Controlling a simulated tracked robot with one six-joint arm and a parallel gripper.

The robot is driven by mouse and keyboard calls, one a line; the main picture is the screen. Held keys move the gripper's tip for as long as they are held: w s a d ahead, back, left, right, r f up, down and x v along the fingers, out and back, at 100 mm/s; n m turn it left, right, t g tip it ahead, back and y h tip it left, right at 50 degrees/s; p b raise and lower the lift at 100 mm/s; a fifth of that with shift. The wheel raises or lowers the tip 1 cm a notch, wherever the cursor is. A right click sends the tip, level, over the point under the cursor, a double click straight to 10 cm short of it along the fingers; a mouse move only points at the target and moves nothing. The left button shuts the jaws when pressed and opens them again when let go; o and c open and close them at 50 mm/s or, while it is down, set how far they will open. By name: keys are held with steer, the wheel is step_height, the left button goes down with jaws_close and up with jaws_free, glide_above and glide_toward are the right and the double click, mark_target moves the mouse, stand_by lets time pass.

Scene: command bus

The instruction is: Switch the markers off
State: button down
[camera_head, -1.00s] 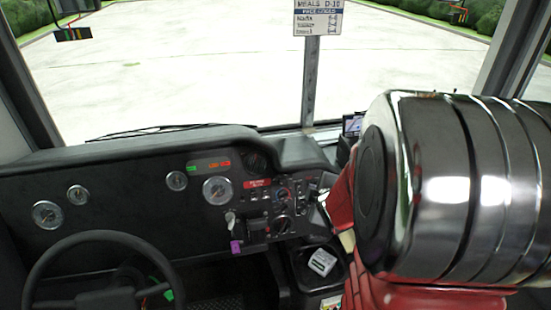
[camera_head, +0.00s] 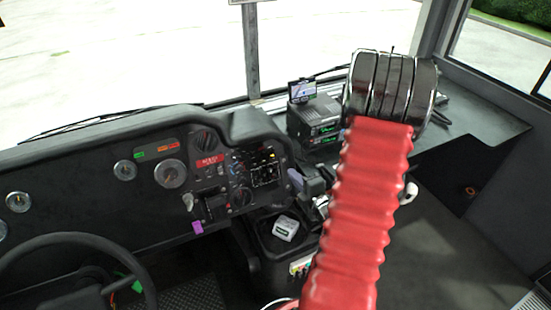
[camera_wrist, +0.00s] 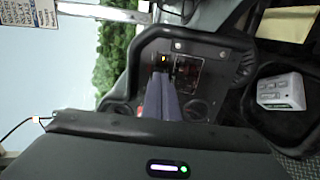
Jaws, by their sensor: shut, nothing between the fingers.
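The dashboard switch panel (camera_head: 240,178) is right of the steering wheel, with knobs and a cluster of small switches (camera_head: 265,167). A yellow-orange light glows at the cluster's top, and the orange light (camera_wrist: 163,58) also shows in the wrist view. The labels are too small to read, so I cannot tell which switch is for the markers. My gripper (camera_head: 295,179) is just right of the panel, its fingers pointing towards it. In the wrist view, my grey-violet fingers (camera_wrist: 164,88) are together and empty, covering part of the panel. I cannot tell whether they touch it.
A white box (camera_head: 285,228) sits in the console below the panel. Stacked radios (camera_head: 315,118) and a small screen (camera_head: 302,91) stand behind my gripper. A purple tag (camera_head: 197,227) hangs under the panel. The steering wheel (camera_head: 75,270) is at left. Floor at right is clear.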

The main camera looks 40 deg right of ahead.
mark_target(272, 153)
steer(key=x, duration=1.4)
steer(key=shift+d, duration=0.1)
stand_by(0.3)
